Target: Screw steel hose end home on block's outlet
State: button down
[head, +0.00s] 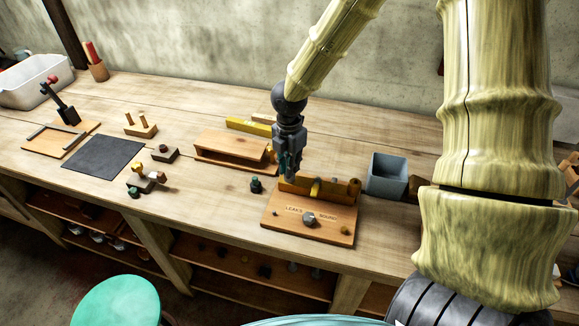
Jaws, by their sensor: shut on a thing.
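A brass-coloured block (334,189) sits along the back of a wooden board (282,225) with lettering on its face. A round brass fitting shows on the block's front and another at its right end. My gripper (290,176) points down at the block's left end, with its fingers closed. What it holds is mostly hidden by the fingers and too small to make out, so I cannot tell whether it is the steel hose end or whether it touches the outlet. A grey hexagonal steel piece (309,219) sits on the board's front face.
A grey open bin (387,176) stands close right of the board. A small dark green-topped piece (256,184) stands to the left. A wooden box-like stand (229,148) is behind left. A black mat (90,155) and brass fittings (149,178) lie farther left.

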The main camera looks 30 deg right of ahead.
jog(key=shift+w+r+m, duration=0.25)
jog(key=shift+r+m, duration=0.05)
jog(key=shift+m, duration=0.2)
jog(key=c, duration=1.4)
grip_release()
jog(key=shift+s, duration=0.15)
jog(key=shift+f, duration=0.1)
